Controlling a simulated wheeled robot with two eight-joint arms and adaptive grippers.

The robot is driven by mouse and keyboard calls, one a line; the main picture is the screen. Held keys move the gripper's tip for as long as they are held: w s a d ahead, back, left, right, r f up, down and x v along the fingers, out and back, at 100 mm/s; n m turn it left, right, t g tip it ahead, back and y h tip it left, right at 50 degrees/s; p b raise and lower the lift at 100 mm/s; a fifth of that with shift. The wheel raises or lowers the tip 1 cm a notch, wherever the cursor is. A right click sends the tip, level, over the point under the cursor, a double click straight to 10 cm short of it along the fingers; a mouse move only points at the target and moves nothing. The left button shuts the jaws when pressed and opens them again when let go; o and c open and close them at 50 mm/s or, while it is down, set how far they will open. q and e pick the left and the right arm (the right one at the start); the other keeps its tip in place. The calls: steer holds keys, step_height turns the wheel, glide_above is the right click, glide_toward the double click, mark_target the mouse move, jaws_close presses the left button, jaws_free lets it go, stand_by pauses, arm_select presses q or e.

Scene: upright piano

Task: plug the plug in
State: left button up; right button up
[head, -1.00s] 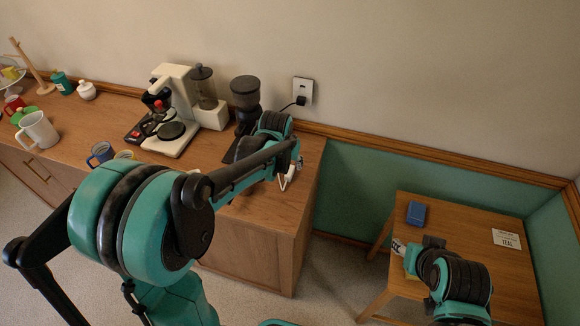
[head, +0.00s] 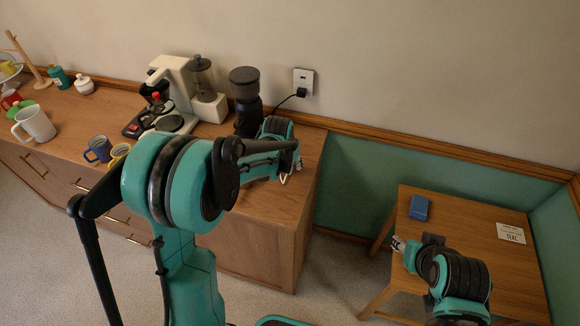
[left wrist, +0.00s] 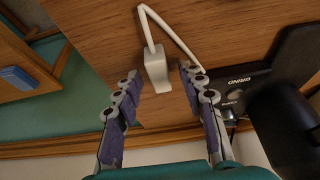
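A white plug (left wrist: 155,70) with a white cord (left wrist: 175,35) lies on the wooden cabinet top. My left gripper (left wrist: 158,80) is open, with its fingers on either side of the plug and a visible gap to each. In the head view my left gripper (head: 298,162) is low over the cabinet's right end, with a bit of white cord (head: 284,179) beside it; the arm hides most of the plug. The wall outlet (head: 303,79) has a black plug (head: 301,92) in it. My right gripper (head: 398,244) is by the small table; its opening is unclear.
A black grinder (head: 245,95) stands left of the outlet, its dark cord running to it. A coffee maker (head: 175,90) and mugs (head: 98,149) are farther left. The small table (head: 460,235) carries a blue box (head: 419,207) and a card (head: 511,233).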

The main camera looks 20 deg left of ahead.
arm_select(q)
jaws_close()
